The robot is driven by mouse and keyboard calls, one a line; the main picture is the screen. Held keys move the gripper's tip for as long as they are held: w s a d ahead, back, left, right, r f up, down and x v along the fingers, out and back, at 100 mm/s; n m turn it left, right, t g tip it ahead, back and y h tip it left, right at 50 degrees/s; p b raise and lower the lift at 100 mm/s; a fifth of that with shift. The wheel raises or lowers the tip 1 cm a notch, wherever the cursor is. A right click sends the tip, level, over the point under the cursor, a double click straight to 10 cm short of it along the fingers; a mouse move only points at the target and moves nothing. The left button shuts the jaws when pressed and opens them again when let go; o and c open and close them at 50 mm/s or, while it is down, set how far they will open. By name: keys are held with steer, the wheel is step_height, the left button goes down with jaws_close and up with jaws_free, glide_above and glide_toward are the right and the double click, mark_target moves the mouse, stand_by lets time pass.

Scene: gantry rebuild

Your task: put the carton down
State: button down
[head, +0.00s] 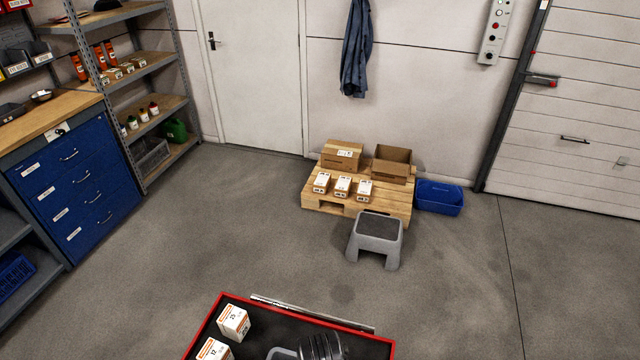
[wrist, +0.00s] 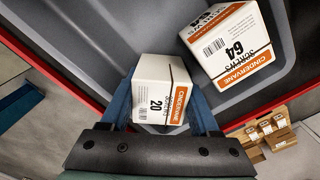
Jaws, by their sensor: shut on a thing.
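In the wrist view my gripper (wrist: 161,80) is shut on a white and orange carton (wrist: 158,92) marked 20, with a blue finger on either side. The carton is over a dark grey tray top (wrist: 90,30) with a red rim; I cannot tell whether it touches the surface. A second carton (wrist: 228,48), marked 64, stands on the tray to its upper right. In the head view the red-rimmed tray top (head: 207,322) is at the bottom edge, partly cut off. The held carton is not clearly visible there.
Two white and orange cartons (head: 233,321) stand at the tray's left side in the head view. A wooden pallet (head: 325,205) with boxes, a grey step stool (head: 376,236) and a blue bin (head: 439,198) are beyond. Open floor lies left of the pallet.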

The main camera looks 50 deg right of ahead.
steer(key=shift+f, duration=0.15)
steer(key=shift+c, duration=0.6)
jaws_free()
step_height(320, 180, up, 12)
steer(key=shift+r, duration=0.25)
